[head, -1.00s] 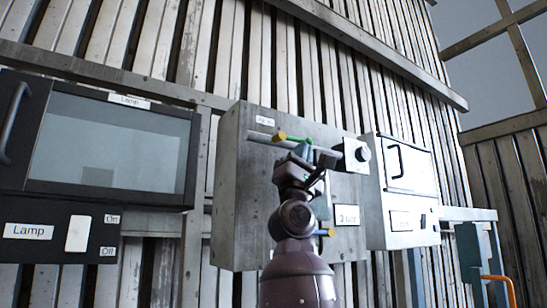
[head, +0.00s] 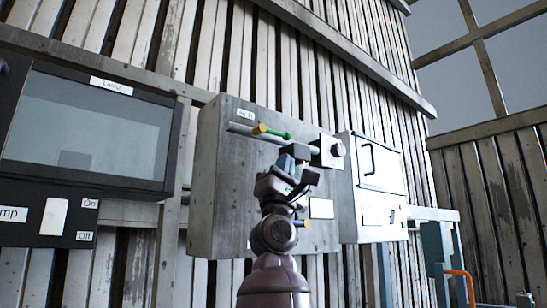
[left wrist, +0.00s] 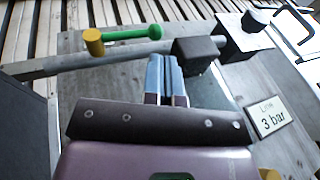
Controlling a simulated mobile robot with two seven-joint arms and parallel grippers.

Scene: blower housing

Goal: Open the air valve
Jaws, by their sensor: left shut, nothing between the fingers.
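The air valve's green lever (head: 279,135) with a yellow end (head: 259,129) sits on a grey pipe (head: 240,128) across the front of a grey metal box. In the left wrist view, the green lever (left wrist: 132,33) points right from the yellow end (left wrist: 94,42), roughly along the pipe (left wrist: 60,65). My left gripper (left wrist: 165,58) is shut and empty. Its blue fingers are just below the pipe, near a dark block (left wrist: 198,53) and right of the yellow end. They look apart from the lever; contact with the pipe or block is unclear. My right gripper is out of view.
The grey box (head: 215,190) carries a round dark knob (head: 337,149) and a "Line 3 bar" label (left wrist: 271,116). A lamp cabinet (head: 85,130) with a switch (head: 54,217) is left. A white cabinet (head: 377,190) with a handle is right.

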